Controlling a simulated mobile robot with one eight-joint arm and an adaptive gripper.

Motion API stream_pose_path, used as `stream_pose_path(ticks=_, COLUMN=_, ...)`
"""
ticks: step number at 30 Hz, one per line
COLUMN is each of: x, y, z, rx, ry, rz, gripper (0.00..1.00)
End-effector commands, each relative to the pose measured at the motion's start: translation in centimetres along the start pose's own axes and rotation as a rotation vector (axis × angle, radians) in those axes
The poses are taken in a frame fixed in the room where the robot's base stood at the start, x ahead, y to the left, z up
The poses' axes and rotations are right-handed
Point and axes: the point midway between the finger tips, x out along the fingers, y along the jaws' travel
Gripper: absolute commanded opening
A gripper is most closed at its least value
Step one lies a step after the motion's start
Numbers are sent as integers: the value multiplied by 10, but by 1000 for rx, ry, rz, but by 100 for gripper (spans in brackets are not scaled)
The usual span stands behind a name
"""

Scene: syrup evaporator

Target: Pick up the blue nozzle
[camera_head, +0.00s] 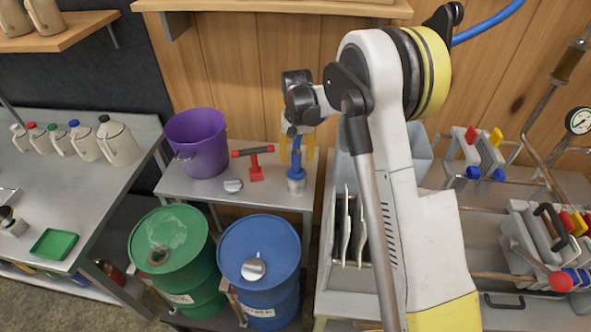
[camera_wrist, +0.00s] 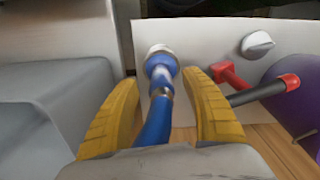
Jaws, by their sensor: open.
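The blue nozzle (camera_head: 297,170) stands upright on the small metal table, with a grey round piece at its lower end. In the wrist view the nozzle (camera_wrist: 158,72) lies between my two yellow fingers, its grey end pointing to the top of the picture. My gripper (camera_head: 297,153) is over the nozzle with its fingers open, one on each side. In the wrist view a gap shows between the nozzle and each finger of my gripper (camera_wrist: 161,82). The upper part of the nozzle is partly hidden by my gripper in the head view.
A red tool with a black handle (camera_head: 255,172) stands just left of the nozzle, with a grey knob (camera_head: 233,185) beside it. A purple bucket (camera_head: 196,143) stands farther left. Green (camera_head: 180,285) and blue (camera_head: 262,290) drums stand in front. A grey basin (camera_wrist: 30,120) is close in the wrist view.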

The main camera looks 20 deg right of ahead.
Motion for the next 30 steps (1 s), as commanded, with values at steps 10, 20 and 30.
stream_pose_path(ticks=10, x=48, y=-1, z=-4, rx=0, ry=0, rz=0, gripper=55)
stream_pose_path(ticks=20, x=50, y=-1, z=-4, rx=0, ry=0, rz=0, gripper=38)
stream_pose_path(ticks=30, x=50, y=-1, z=-4, rx=0, ry=0, rz=0, gripper=0)
